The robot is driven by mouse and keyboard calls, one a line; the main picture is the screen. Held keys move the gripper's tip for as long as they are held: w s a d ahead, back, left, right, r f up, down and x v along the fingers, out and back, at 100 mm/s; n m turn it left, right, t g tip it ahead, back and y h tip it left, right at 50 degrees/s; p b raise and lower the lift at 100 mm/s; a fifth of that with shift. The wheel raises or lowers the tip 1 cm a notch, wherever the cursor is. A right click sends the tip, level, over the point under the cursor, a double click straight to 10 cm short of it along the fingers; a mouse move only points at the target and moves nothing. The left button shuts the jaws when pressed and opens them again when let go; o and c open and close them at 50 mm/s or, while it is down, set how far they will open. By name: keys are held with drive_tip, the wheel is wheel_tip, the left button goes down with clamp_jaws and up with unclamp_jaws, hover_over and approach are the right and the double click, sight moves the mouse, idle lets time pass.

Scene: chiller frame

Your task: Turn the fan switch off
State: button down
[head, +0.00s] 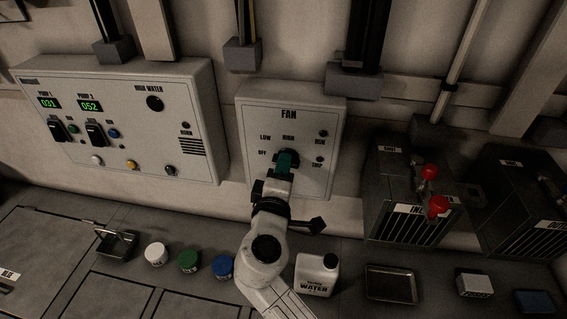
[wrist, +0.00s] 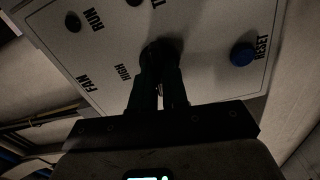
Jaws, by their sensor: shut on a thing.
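The fan switch (head: 291,155) is a dark round knob on the pale FAN panel (head: 257,113), with OFF, LOW and HIGH marked around its left and upper side. My gripper (head: 284,172) reaches up to it from below, its fingers shut on the switch; a teal part shows there. In the wrist view, my gripper's dark fingers (wrist: 159,85) close around the fan switch (wrist: 160,50). The fingers and the dim light hide its pointer, so I cannot tell which mark it points to.
A control panel (head: 190,90) with displays and switches is on the left. Dark boxes (head: 385,195) with red knobs stand right. The bench holds several small jars, a white water jug (head: 316,275) and a metal tray (head: 372,270). A blue RESET button (wrist: 242,54) is near the switch.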

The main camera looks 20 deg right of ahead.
drive_tip(key=shift+f+n, duration=0.1)
drive_tip(key=shift+n, duration=0.6)
drive_tip(key=c, duration=1.1)
unclamp_jaws()
drive_tip(key=shift+c, duration=0.2)
drive_tip(key=shift+s+a, duration=0.1)
drive_tip(key=b+v, duration=0.2)
drive_tip(key=v, duration=0.8)
drive_tip(key=shift+s+a, duration=0.2)
drive_tip(key=shift+s, duration=0.05)
